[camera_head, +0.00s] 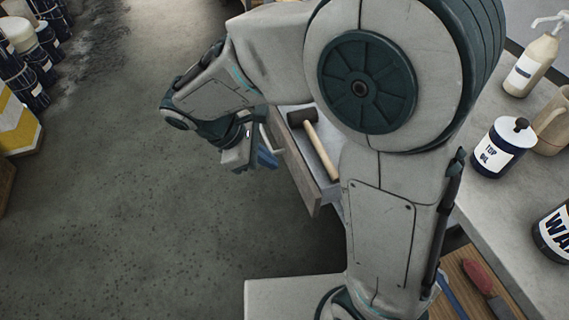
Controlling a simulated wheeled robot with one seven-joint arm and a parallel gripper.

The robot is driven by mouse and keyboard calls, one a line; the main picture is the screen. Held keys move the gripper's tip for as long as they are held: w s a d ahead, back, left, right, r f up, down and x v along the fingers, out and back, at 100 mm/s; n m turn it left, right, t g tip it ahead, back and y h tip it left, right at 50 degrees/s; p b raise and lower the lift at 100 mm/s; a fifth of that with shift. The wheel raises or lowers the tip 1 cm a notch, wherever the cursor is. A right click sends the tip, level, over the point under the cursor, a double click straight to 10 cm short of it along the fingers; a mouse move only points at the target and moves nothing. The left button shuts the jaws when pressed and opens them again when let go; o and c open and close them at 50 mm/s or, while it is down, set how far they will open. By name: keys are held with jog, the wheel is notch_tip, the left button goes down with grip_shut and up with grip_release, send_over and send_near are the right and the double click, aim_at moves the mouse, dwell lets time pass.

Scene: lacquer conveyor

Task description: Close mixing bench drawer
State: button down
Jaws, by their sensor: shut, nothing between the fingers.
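The mixing bench drawer (303,188) stands pulled out from under the bench, left of my large arm links. A mallet (321,150) with a dark head and a wooden handle lies inside it. A light handle (271,142) shows at the drawer's front. My gripper (262,160) is at the drawer front beside the handle, shut with nothing held. I cannot tell whether it touches the front. My arm hides the back of the drawer and much of the bench.
The bench top (480,200) carries a pump bottle (530,65), a TOP OIL tin (500,148), a tan mug (554,120) and a dark labelled tin (555,235). A red-handled tool (478,277) lies on a wooden surface below. Dark cans stand at upper left. The floor (130,200) left of the drawer is clear.

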jog(key=a+f+n+t+h, duration=0.2)
jog(key=a+f+n, duration=0.15)
jog(key=a, duration=0.35)
jog(key=n+b, duration=0.1)
jog(key=b, duration=0.1)
send_near(297, 178)
notch_tip(297, 178, down, 4)
jog(key=shift+w+d+r, duration=0.1)
jog(key=shift+w+d, duration=0.15)
jog(key=shift+d, duration=0.45)
jog(key=shift+w+d+f, duration=0.1)
jog(key=shift+w+d, duration=0.1)
jog(key=shift+d, duration=0.45)
jog(key=shift+w+d+r, duration=0.1)
jog(key=shift+w+d, duration=0.15)
jog(key=shift+d, duration=0.45)
